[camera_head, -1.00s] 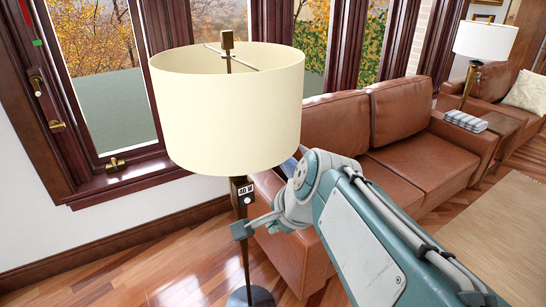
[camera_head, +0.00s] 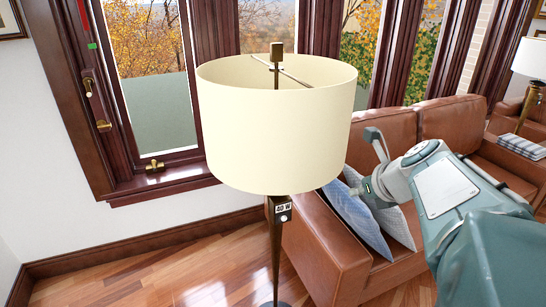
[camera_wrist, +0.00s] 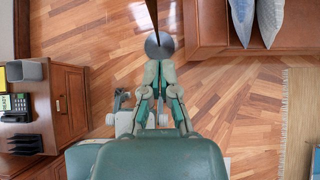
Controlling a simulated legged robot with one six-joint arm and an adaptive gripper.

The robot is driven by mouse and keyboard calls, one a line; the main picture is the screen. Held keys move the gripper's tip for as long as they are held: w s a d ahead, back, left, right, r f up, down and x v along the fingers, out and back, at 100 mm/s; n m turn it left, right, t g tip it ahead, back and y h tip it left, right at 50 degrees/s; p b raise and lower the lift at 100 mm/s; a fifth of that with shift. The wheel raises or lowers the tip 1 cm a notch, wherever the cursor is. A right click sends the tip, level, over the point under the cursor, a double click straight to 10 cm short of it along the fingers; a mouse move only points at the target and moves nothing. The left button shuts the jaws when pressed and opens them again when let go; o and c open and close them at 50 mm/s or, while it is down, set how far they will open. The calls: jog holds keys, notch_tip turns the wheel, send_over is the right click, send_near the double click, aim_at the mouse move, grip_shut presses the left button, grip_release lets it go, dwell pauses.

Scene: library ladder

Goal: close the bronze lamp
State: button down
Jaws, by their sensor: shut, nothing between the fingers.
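The bronze lamp (camera_head: 276,250) stands upright in the head view's middle, with a cream drum shade (camera_head: 275,135). A "40 W" tag (camera_head: 282,208) and a small round white knob (camera_head: 285,218) sit on its stem below the shade. In the wrist view the lamp's dark stem (camera_wrist: 152,12) and round grey base (camera_wrist: 159,46) show beyond my fingertips. My gripper (camera_wrist: 160,70) is shut and empty, its fingers pointing towards the base in that picture. I cannot tell its distance from the stem. In the head view my arm is right of the shade; the fingers are not clear there.
A brown leather sofa (camera_head: 330,245) with blue cushions (camera_head: 362,220) stands right of the lamp. A window (camera_head: 155,80) is behind it. A second lamp (camera_head: 530,58) is at far right. A wooden cabinet (camera_wrist: 68,100) shows in the wrist view. Bare wood floor (camera_head: 190,260) lies left of the lamp.

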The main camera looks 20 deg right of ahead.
jog(key=w+a+f, duration=0.1)
jog(key=w+f, duration=0.5)
jog(key=w, duration=0.4)
jog(key=shift+w, duration=0.15)
jog(key=shift+f, duration=0.1)
jog(key=shift+w, duration=0.1)
